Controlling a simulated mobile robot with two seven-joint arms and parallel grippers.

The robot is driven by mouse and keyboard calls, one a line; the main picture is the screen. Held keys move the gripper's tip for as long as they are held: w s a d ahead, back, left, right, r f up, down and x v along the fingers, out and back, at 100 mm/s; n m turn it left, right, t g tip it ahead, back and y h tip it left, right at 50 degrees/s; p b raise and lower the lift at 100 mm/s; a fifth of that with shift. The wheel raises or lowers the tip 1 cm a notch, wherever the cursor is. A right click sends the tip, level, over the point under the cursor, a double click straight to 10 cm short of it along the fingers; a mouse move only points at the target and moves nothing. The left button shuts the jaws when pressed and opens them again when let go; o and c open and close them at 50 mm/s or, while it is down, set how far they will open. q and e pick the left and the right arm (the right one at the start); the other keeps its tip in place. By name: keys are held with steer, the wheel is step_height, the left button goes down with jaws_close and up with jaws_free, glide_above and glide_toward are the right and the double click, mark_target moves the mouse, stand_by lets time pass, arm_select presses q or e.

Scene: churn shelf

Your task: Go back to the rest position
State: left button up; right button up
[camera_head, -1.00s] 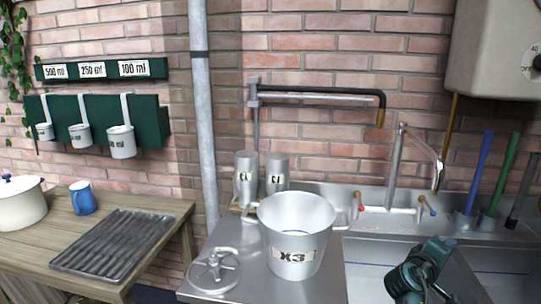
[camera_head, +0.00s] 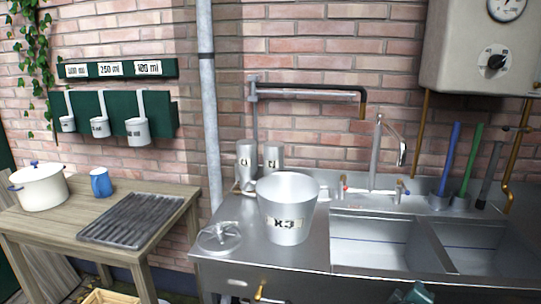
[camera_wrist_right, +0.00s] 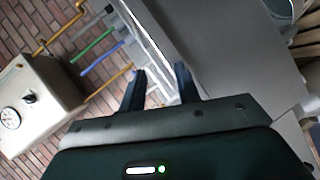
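The task names no object, only my arms' rest position. A dark teal part of my arm (camera_head: 415,293) shows at the bottom edge of the head view, in front of the sink cabinet. In the right wrist view my right gripper (camera_wrist_right: 160,84) has its two dark fingers apart, with nothing between them. My left gripper does not show in the head view.
A wooden table (camera_head: 60,226) holds a white pot (camera_head: 40,187), blue mug (camera_head: 101,182) and ribbed tray (camera_head: 128,220).

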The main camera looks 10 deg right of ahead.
steer(key=s+a+f+y+p, duration=0.1)
steer(key=s+a+f+y, duration=0.7)
steer(key=a, duration=0.5)
steer(key=s+a+m+y+p, duration=0.1)
steer(key=s+a+m+y, duration=0.2)
steer(key=s+a, duration=0.9)
steer(key=shift+s+f+y, duration=0.15)
steer(key=shift+s+y, duration=0.85)
steer(key=shift+s, duration=0.2)
steer(key=shift+a, duration=0.1)
